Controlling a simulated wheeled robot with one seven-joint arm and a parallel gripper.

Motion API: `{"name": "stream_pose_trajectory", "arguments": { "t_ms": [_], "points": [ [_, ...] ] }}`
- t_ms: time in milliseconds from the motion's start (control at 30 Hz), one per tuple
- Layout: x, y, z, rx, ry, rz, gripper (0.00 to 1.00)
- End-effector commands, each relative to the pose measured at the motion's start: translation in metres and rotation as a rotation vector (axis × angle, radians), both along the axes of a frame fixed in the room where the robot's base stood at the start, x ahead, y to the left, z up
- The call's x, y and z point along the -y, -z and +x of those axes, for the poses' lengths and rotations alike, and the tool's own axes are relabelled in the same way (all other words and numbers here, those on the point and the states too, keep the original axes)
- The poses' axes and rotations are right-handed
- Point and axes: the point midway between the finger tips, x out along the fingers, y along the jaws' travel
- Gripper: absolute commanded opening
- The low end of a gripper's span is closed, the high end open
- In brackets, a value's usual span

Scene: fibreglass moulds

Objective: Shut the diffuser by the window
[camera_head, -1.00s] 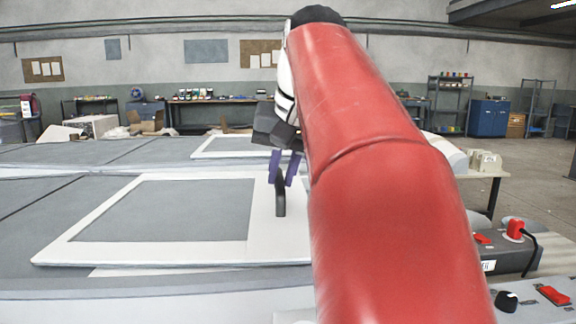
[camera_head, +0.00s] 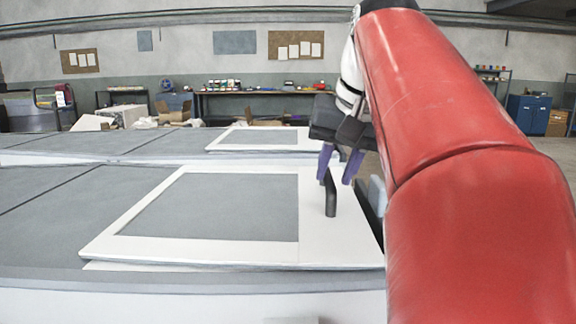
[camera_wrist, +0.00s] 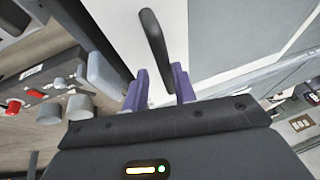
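A white-framed panel with a grey inset (camera_head: 145,218) lies low and nearly flat on the near grey top, and appears to be the diffuser. A strip of white shows under its front edge; I cannot tell whether it is fully down. A black upright handle (camera_head: 331,197) stands on its right side. My gripper (camera_head: 338,168) is over the handle, its purple fingers apart. In the wrist view the black handle (camera_wrist: 154,45) passes between the fingers of my gripper (camera_wrist: 159,72), close to the right one, with a gap on the left. No window is seen.
A similar white-framed panel (camera_head: 225,137) lies on the farther top. A workbench (camera_head: 255,95) with jars stands along the back wall. In the wrist view a control box with grey and red knobs (camera_wrist: 80,106) lies left of the fingers.

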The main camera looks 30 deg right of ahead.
Motion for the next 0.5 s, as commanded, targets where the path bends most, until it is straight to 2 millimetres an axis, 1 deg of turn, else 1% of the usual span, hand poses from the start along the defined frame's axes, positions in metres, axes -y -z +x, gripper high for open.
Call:
{"name": "stream_pose_trajectory", "arguments": {
  "t_ms": [33,67,333,433,500],
  "points": [
    [0.0,0.0,0.0,0.001,0.0,0.001,0.34],
    [0.0,0.0,0.0,0.0,-0.001,0.0,0.36],
    [-0.001,0.0,0.001,0.0,-0.003,0.002,0.36],
    [-0.002,-0.007,-0.002,0.003,-0.004,0.001,0.36],
    [-0.002,-0.015,-0.005,0.004,-0.003,0.001,0.36]
  ]
}}
